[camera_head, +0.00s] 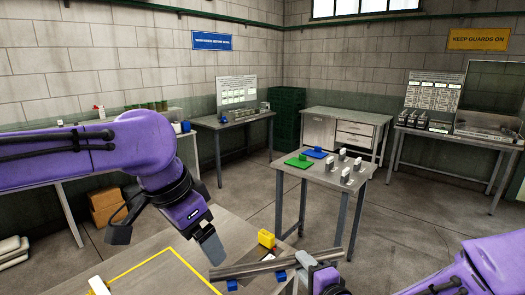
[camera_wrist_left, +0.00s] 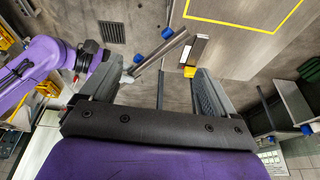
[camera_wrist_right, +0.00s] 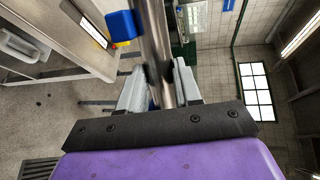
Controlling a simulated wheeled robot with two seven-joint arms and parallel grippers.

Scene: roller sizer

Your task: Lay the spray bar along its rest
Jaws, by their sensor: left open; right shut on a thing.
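My left gripper (camera_head: 208,245) is open above the table, left of the bar. In the left wrist view its fingers (camera_wrist_left: 150,92) are apart, and the bar (camera_wrist_left: 160,52) shows beyond them. I cannot clearly make out the rest.
A yellow outline (camera_head: 142,265) marks the tabletop. A small table (camera_head: 325,177) with green and blue plates and several grey pieces stands behind. Open floor lies between the tables.

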